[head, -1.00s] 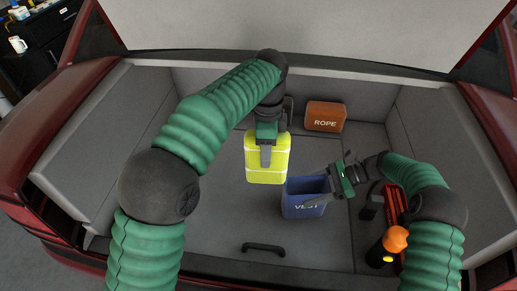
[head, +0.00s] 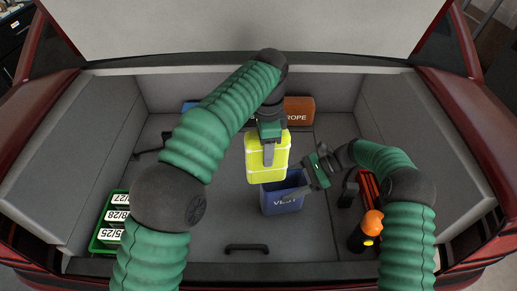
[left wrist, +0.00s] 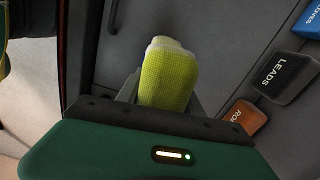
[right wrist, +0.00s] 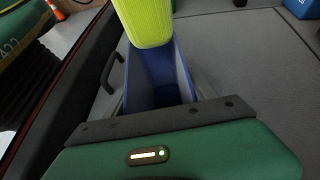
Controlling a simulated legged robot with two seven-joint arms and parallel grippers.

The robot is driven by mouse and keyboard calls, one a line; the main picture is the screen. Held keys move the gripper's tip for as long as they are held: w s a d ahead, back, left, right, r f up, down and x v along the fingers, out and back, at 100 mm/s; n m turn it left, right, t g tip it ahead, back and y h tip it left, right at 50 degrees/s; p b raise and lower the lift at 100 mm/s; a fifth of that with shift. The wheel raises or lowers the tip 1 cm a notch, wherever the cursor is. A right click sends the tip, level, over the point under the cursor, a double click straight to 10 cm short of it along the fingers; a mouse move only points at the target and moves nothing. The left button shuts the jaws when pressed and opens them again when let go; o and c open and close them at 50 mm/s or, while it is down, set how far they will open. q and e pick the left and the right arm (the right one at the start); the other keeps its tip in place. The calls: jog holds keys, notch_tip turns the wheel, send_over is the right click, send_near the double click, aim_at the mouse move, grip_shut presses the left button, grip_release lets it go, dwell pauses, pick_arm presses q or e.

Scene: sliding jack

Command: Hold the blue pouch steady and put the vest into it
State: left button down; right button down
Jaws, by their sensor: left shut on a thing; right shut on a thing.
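The yellow-green vest (head: 266,164) is a folded bundle with pale stripes. My left gripper (head: 268,152) is shut on its top and holds it upright; it also shows in the left wrist view (left wrist: 168,75). The open blue pouch (head: 284,200), labelled VEST, stands on the trunk floor. My right gripper (head: 302,190) is shut on its right wall. In the right wrist view, the vest (right wrist: 148,20) hangs over the far part of the pouch opening (right wrist: 158,82), and the pouch inside looks empty where it shows. Whether the vest's lower edge touches the rim is unclear.
An orange ROPE pouch (head: 299,111) stands at the back. A dark LEADS pouch (left wrist: 283,75) and a blue GLOVES pouch (left wrist: 308,22) show in the left wrist view. An orange-topped torch (head: 367,232) stands at right, a green numbered box (head: 108,225) at left. A floor handle (head: 246,248) lies in front.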

aim_at(286, 155)
pick_arm(q)
jog(key=shift+n, duration=0.3)
jog(key=shift+w+d, duration=0.15)
jog(key=shift+d, duration=2.6)
jog(key=shift+f, duration=0.1)
jog(key=shift+f, duration=5.55)
jog(key=c, duration=0.7)
grip_release()
notch_tip(286, 155, up, 9)
pick_arm(e)
jog(key=shift+c, duration=1.1)
grip_release()
